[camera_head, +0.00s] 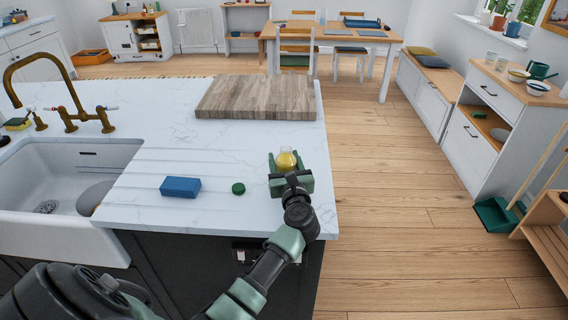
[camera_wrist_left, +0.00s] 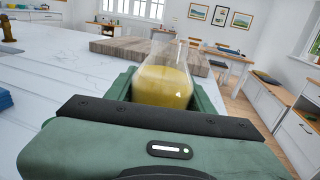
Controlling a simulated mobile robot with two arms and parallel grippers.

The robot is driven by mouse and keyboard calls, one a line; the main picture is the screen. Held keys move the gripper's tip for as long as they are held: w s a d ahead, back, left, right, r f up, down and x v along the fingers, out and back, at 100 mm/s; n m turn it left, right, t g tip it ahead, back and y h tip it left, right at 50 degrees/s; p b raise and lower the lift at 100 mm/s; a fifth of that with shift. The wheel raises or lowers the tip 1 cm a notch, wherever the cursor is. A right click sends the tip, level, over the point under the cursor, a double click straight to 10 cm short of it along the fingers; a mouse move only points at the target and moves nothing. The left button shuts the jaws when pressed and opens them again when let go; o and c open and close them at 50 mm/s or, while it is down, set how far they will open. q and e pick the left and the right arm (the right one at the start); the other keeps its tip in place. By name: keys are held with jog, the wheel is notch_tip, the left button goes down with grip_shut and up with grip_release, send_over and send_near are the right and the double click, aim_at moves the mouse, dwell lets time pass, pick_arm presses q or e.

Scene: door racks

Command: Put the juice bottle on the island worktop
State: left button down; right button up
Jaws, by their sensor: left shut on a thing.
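The juice bottle (camera_head: 286,159) is clear with yellow juice in its lower part. It is upright over the front right part of the white marble island worktop (camera_head: 228,152). My left gripper (camera_head: 288,171) is shut on it, with a green finger on each side. The bottle also shows in the left wrist view (camera_wrist_left: 163,86), between the fingers, with its bottom hidden by the gripper. I cannot tell whether the bottle touches the worktop. My right gripper is not in view.
A blue block (camera_head: 180,187) and a small green disc (camera_head: 238,188) lie left of the gripper. A wooden board (camera_head: 257,97) lies behind it. The sink (camera_head: 60,185) is at the left. The worktop's right edge is close to the gripper. Marble between board and bottle is clear.

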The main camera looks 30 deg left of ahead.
pick_arm(q)
jog(key=shift+a+f, duration=0.1)
jog(key=shift+f, duration=0.45)
jog(key=c, duration=0.6)
grip_release()
jog(key=shift+f, duration=0.15)
jog(key=shift+o, duration=0.2)
jog(key=b+v, duration=0.3)
jog(key=v, duration=0.8)
jog(key=shift+s+d, duration=0.1)
jog(key=shift+d, duration=0.1)
jog(key=shift+s+d, duration=0.25)
jog(key=shift+s, duration=0.05)
